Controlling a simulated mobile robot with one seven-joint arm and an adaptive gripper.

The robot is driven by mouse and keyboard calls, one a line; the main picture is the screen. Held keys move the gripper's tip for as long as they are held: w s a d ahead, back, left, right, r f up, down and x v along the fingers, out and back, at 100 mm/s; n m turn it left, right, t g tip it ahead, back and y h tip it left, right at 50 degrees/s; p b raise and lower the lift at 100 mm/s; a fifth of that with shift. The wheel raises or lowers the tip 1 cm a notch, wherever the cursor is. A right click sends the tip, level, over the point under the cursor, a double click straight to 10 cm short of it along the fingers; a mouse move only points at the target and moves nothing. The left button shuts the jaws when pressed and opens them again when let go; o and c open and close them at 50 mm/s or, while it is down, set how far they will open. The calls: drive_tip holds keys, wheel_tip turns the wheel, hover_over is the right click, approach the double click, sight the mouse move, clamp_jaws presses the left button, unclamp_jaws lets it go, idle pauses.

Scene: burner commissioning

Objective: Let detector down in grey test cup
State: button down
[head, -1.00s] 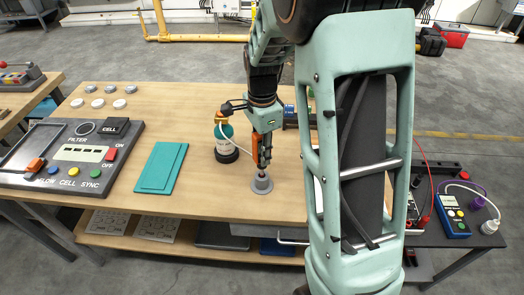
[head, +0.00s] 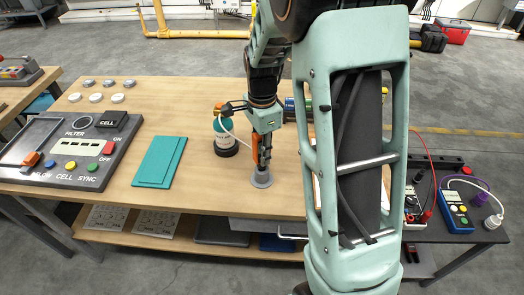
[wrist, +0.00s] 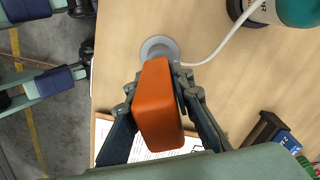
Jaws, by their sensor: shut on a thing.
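The detector, an orange block (wrist: 158,105), is held between the fingers of my gripper (wrist: 165,88). In the head view my gripper (head: 263,157) hangs straight above the grey test cup (head: 262,180), and a little of the orange detector (head: 256,136) shows beside it. The round cup stands on the bench; in the wrist view its rim (wrist: 160,41) shows just past the detector's far edge. The detector's lower end is hidden, so I cannot tell whether it is inside the cup.
A teal pad (head: 160,161) and a control panel (head: 70,150) lie further left.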

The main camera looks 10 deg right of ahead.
drive_tip(key=shift+f+b, duration=0.4)
drive_tip(key=shift+f, duration=0.3)
drive_tip(key=c, duration=1.6)
unclamp_jaws()
drive_tip(key=shift+r, duration=0.1)
drive_tip(key=shift+r, duration=0.1)
